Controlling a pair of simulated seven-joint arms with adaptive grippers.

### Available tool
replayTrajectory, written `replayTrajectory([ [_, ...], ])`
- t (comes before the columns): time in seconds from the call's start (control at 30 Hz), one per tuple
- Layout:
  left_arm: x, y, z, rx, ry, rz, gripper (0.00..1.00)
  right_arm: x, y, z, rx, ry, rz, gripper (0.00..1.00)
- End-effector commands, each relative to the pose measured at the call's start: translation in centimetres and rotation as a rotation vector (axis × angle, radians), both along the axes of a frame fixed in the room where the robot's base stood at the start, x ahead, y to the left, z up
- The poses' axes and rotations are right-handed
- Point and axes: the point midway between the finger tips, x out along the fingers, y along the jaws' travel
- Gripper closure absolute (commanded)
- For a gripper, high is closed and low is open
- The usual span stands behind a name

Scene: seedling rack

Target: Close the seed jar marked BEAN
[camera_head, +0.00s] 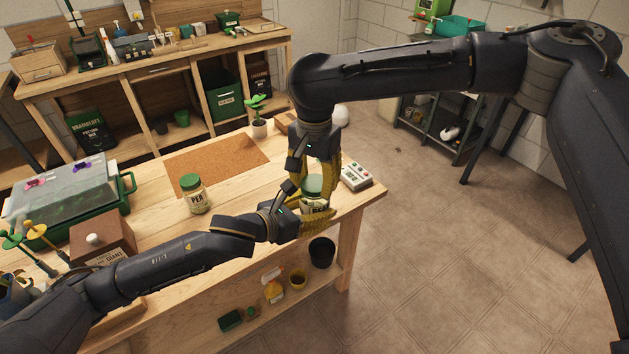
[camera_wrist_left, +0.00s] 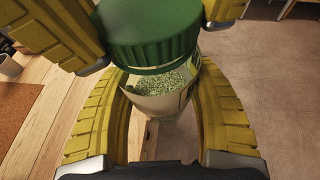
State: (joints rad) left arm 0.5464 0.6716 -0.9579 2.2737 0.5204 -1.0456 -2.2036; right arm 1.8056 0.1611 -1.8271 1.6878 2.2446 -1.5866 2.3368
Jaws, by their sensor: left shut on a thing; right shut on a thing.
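The seed jar (camera_head: 314,203) stands at the table's right front, its label mostly hidden by my fingers. The clear jar body shows pale green contents in the left wrist view (camera_wrist_left: 165,90). My left gripper (camera_head: 318,213) is shut around the body, one yellow finger on each side. A green ribbed lid (camera_head: 313,184) is over the jar's mouth; it also shows in the left wrist view (camera_wrist_left: 150,35). My right gripper (camera_head: 315,179) reaches down from above and is shut on the lid. I cannot tell whether the lid is fully seated.
A second green-lidded jar, marked PEA (camera_head: 195,197), stands to the left. A white device with buttons (camera_head: 356,176) lies close on the right. A potted seedling (camera_head: 258,126) and a cork mat (camera_head: 215,164) are behind. A brown box (camera_head: 102,238) is at the left.

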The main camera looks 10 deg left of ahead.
Motion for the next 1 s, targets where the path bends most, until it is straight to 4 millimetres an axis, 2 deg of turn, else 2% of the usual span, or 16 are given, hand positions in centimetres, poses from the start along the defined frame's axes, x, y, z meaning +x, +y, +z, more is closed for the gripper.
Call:
replayTrajectory([
  [0.4, 0.05, 0.01, 0.03, 0.000, -0.001, 0.001, 1.00, -0.28, 0.28, 0.04, 0.001, -0.005, -0.837, 0.60],
  [0.6, 0.10, 0.04, 0.07, 0.000, -0.001, 0.002, 1.00, -0.38, 0.17, -0.16, -0.002, -0.004, -1.117, 0.57],
  [0.8, 0.13, 0.06, 0.10, 0.000, -0.002, 0.003, 1.00, -0.19, 0.12, -0.18, 0.008, -0.005, -1.310, 0.59],
  [1.0, 0.12, 0.05, 0.09, -0.001, -0.002, 0.002, 1.00, 0.05, 0.06, -0.12, 0.015, -0.005, -1.357, 0.61],
])
